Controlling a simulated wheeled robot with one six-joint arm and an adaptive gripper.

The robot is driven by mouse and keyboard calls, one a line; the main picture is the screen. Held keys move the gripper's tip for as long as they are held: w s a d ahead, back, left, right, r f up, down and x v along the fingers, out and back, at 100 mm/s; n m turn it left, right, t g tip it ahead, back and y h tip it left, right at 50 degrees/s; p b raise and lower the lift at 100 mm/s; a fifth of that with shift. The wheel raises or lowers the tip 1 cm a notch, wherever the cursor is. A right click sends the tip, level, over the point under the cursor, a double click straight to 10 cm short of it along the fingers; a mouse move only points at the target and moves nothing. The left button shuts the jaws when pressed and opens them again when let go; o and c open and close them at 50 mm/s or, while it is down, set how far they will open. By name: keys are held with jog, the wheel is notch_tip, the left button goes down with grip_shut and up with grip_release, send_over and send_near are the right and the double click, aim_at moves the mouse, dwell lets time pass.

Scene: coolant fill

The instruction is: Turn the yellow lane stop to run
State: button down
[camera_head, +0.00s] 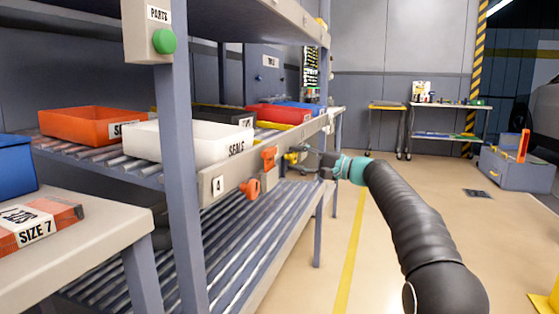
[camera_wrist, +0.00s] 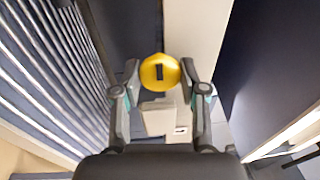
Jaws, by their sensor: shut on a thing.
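The yellow lane stop (camera_wrist: 160,74) shows in the wrist view as a round yellow knob with a short dark mark, upright in the picture. My gripper (camera_wrist: 160,79) has one finger on each side of the knob and is shut on it. In the head view, the yellow lane stop (camera_head: 291,157) is a small, partly hidden shape at the rack's front rail (camera_head: 225,183). My gripper (camera_head: 325,165) reaches it from the right. The lettering on the rail near the knob is too small to read.
Two orange lane stops (camera_head: 268,158) (camera_head: 250,188) sit on the same rail, near a plate marked 4 (camera_head: 217,185). A white SEALS bin (camera_head: 189,139) and an orange bin (camera_head: 92,125) stand on the rollers. The floor (camera_head: 390,190) right of the rack is open.

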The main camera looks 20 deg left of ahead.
jog(key=shift+f, duration=0.1)
dwell(0.4)
jog(key=c, duration=0.6)
grip_release()
jog(key=shift+w+d, duration=0.1)
jog(key=d, duration=0.8)
jog(key=s+d+f, duration=0.1)
jog(key=d, duration=0.2)
jog(key=shift+d, duration=0.4)
